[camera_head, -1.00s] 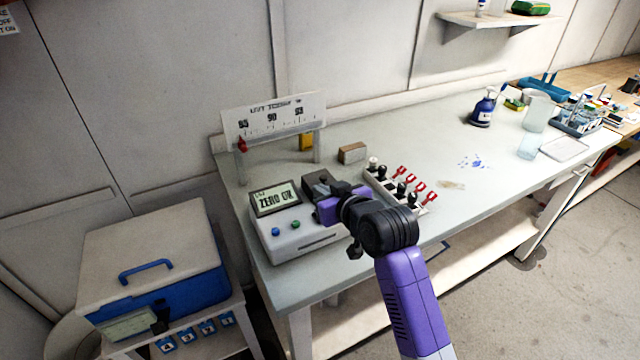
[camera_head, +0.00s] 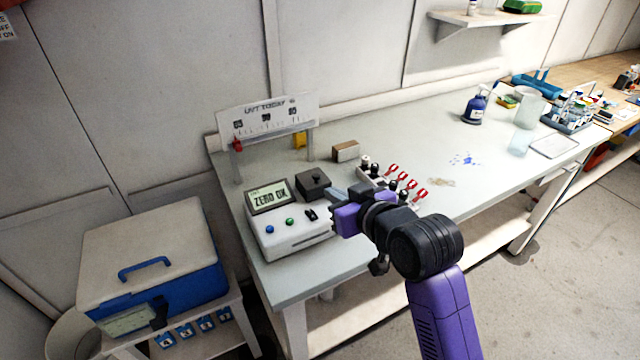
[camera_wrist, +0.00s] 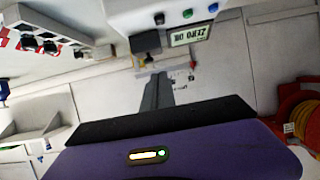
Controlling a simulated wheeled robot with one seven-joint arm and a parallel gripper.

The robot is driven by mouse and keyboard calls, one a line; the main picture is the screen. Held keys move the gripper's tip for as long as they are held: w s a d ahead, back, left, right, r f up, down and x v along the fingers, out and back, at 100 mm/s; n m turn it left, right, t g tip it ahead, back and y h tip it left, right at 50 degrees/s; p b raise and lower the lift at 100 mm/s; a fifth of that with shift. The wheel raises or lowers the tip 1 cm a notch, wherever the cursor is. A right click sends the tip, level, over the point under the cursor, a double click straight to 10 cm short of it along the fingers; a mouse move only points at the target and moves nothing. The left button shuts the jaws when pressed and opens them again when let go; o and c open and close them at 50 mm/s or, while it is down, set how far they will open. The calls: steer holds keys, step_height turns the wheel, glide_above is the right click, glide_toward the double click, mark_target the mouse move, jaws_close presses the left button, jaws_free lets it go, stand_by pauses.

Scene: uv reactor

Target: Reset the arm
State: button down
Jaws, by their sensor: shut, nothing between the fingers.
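My gripper (camera_head: 334,192) is at the end of my purple and black arm, over the front part of the bench beside the white meter. It is shut and empty. In the wrist view its fingers (camera_wrist: 156,92) lie together as one grey strip. The meter (camera_head: 285,228) has a screen (camera_head: 269,197) reading "ZERO OK", with a blue and a green button below it. A dark block (camera_head: 314,184) sits at the meter's back right, close to my fingertips in the head view. The meter also shows in the wrist view (camera_wrist: 150,18), upside down.
A switch panel with red levers (camera_head: 404,181) stands just right of my gripper. Behind are a gauge board (camera_head: 268,116) and a small brown box (camera_head: 346,151). A blue and white cooler box (camera_head: 150,250) stands left. The bench's (camera_head: 430,130) middle is mostly clear.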

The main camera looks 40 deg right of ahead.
steer(key=shift+s, duration=0.15)
steer(key=shift+r, duration=0.15)
step_height(320, 180, up, 4)
steer(key=s+a+r+t+h, duration=0.1)
steer(key=s+a+t+h, duration=0.1)
steer(key=t, duration=0.2)
steer(key=s+a+f+n+y, duration=0.1)
steer(key=s+a+f, duration=0.3)
steer(key=s, duration=0.5)
steer(key=s+a+f+n+g+y, duration=0.1)
steer(key=s+a+f, duration=0.3)
steer(key=s, duration=0.6)
steer(key=s+a+f+n+g+y, duration=0.1)
steer(key=s+a+f+y, duration=0.2)
steer(key=s+a+f, duration=0.2)
steer(key=s+a, duration=0.2)
steer(key=s, duration=0.2)
steer(key=shift+s+a+y+b, duration=0.25)
steer(key=shift+a+y+b, duration=0.05)
steer(key=shift+b, duration=0.1)
